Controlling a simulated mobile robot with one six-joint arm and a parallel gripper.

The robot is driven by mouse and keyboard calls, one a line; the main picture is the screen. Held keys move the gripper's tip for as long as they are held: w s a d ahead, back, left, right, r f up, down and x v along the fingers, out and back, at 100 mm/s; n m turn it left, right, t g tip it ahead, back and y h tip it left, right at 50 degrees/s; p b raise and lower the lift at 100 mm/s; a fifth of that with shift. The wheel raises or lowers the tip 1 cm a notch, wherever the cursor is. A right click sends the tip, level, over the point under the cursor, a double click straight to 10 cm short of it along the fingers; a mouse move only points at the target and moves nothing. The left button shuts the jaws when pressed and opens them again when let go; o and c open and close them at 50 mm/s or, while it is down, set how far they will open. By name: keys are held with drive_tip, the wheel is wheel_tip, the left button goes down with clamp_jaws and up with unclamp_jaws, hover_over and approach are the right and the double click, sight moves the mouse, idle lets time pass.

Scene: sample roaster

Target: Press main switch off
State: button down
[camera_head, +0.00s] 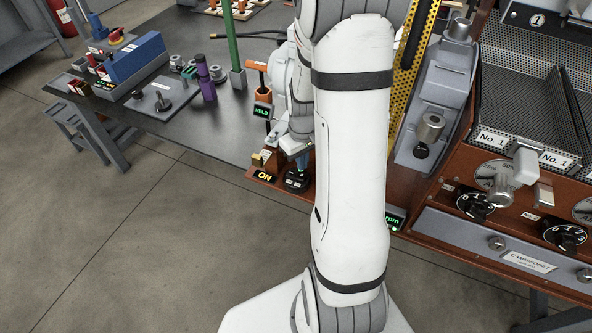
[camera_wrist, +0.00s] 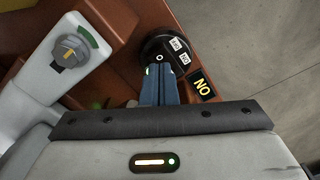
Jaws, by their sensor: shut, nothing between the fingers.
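The main switch appears to be the black block (camera_head: 296,182) at the left front corner of the wooden roaster base. In the wrist view its round black top (camera_wrist: 168,46) shows a white "O" mark and two small white labels. A small sign beside it (camera_head: 265,176) glows yellow "ON"; it reads upside down in the wrist view (camera_wrist: 202,86). My gripper (camera_wrist: 158,72) is shut and empty, its blue fingers pointing at the switch and hiding part of it. In the head view my gripper (camera_head: 301,160) is over the switch. I cannot tell whether the fingertips touch it.
A grey housing with a knob (camera_wrist: 70,51) and green arc stands left in the wrist view. A "HELD" display (camera_head: 262,110) is behind the switch. My arm hides much of the roaster front. The black table (camera_head: 190,125) holds several tools; open floor lies in front.

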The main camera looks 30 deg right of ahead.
wheel_tip(320, 180, up, 4)
drive_tip(key=p, duration=0.2)
drive_tip(key=shift+r+p, duration=0.1)
drive_tip(key=shift+p, duration=0.2)
idle(0.4)
wheel_tip(320, 180, up, 12)
drive_tip(key=t+p, duration=0.1)
drive_tip(key=p, duration=0.1)
hover_over(302, 175)
drive_tip(key=s+a, duration=0.4)
drive_tip(key=a, duration=0.3)
drive_tip(key=s+a+r+m+t+p, duration=0.1)
drive_tip(key=s+a+r, duration=0.4)
drive_tip(key=s+r, duration=0.3)
drive_tip(key=shift+a+r+m+t, duration=0.3)
drive_tip(key=shift+r, duration=0.15)
drive_tip(key=shift+s, duration=0.1)
